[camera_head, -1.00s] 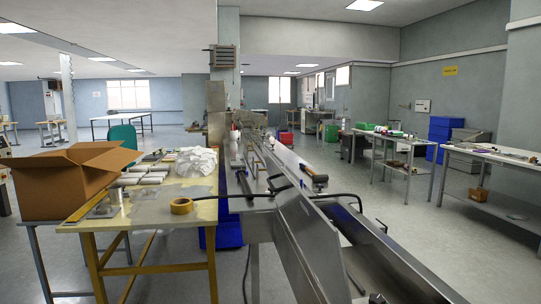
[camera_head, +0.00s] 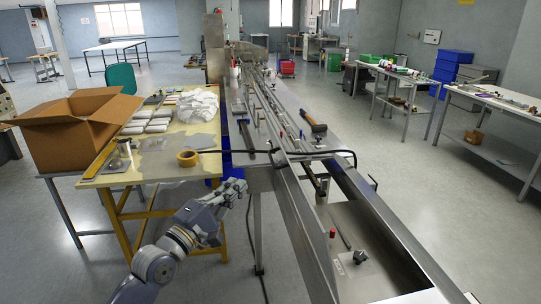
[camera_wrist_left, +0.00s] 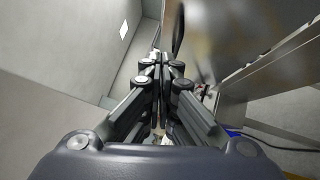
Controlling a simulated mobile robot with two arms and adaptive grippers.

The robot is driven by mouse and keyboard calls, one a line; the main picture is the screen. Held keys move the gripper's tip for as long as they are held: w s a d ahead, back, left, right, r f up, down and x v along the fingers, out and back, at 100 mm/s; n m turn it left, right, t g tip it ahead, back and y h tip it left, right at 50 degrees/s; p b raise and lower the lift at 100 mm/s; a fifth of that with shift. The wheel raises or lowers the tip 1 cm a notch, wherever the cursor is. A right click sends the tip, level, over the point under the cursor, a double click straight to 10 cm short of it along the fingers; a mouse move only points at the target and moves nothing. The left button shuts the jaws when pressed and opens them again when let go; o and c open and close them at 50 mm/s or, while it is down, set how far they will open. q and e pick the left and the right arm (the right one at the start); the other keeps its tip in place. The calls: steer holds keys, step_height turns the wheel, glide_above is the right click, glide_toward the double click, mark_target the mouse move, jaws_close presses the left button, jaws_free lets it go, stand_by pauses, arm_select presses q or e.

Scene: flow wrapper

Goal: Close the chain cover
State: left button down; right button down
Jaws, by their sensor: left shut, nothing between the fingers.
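The chain cover looks like the long steel panel (camera_head: 297,226) along the left side of the machine's near channel (camera_head: 352,240). It stands raised and tilted, and the channel beside it is open, with its inside showing. My left gripper (camera_head: 240,187) is left of the panel's far end, near the table's corner; I cannot tell whether it touches the panel. In the left wrist view the left gripper's fingers (camera_wrist_left: 161,58) are together with nothing between them, and a blurred metal surface (camera_wrist_left: 225,40) is close on the right. My right gripper is not in view.
A black bent bar (camera_head: 325,153) crosses over the machine. A yellow-legged table (camera_head: 150,172) with a tape roll (camera_head: 187,158) and a cardboard box (camera_head: 75,125) stand left. The floor to the right is clear.

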arm_select(q)
steer(key=s+d+p+x, duration=0.1)
steer(key=d+p+x, duration=0.1)
steer(key=x, duration=1)
steer(key=shift+s+d+r+p, duration=0.2)
steer(key=shift+d+p, duration=0.1)
steer(key=shift+p, duration=0.4)
steer(key=shift+r, duration=0.1)
